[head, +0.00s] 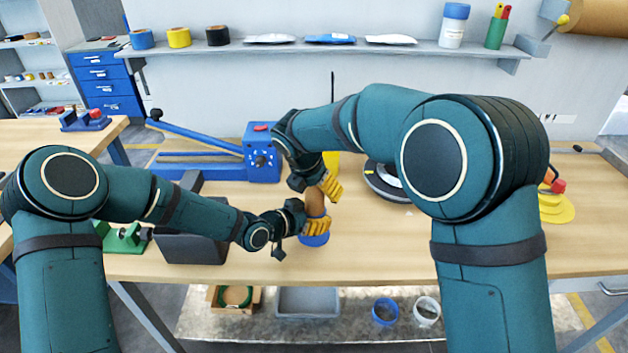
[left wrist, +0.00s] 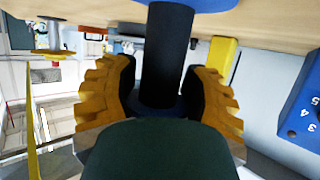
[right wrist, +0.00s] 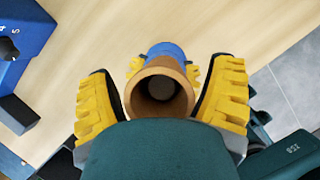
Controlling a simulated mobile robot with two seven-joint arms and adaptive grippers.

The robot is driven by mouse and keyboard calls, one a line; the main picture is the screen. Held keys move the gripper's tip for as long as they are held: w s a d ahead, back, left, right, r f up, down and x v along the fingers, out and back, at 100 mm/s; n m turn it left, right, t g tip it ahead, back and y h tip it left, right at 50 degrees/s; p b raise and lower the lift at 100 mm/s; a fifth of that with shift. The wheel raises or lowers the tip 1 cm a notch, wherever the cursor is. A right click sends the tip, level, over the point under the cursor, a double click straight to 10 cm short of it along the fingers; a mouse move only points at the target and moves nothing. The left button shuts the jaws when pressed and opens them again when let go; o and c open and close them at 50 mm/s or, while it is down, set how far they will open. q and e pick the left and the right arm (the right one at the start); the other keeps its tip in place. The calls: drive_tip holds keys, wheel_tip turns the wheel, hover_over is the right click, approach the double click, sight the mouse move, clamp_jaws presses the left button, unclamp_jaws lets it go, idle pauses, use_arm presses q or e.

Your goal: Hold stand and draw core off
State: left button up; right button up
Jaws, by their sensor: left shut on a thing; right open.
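A brown hollow tube, the core (head: 315,204), stands upright on a blue stand (head: 314,240) near the front edge of the table. My left gripper (head: 315,227) is shut on the stand, low down beneath the core. In the left wrist view, the stand's dark post (left wrist: 168,55) runs between the yellow fingers (left wrist: 160,100). My right gripper (head: 326,187) is open from above, with one finger either side of the core. In the right wrist view, the core's open end (right wrist: 159,90) sits between the spread fingers (right wrist: 162,98), with gaps on both sides.
A blue machine with a lever (head: 262,152) stands behind left. A dark box (head: 190,249) is left of the stand. A dark round reel (head: 383,180) lies to the right, partly behind my right arm. The table front right of the stand (head: 385,255) is clear.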

drive_tip(key=c, duration=1.4)
drive_tip(key=shift+r, duration=0.1)
use_arm(q)
drive_tip(key=shift+c, duration=0.2)
use_arm(e)
drive_tip(key=shift+w+d+r, duration=0.1)
drive_tip(key=shift+d+r, duration=0.05)
drive_tip(key=shift+r, duration=4.25)
use_arm(q)
drive_tip(key=o, duration=1.5)
drive_tip(key=shift+o, duration=0.2)
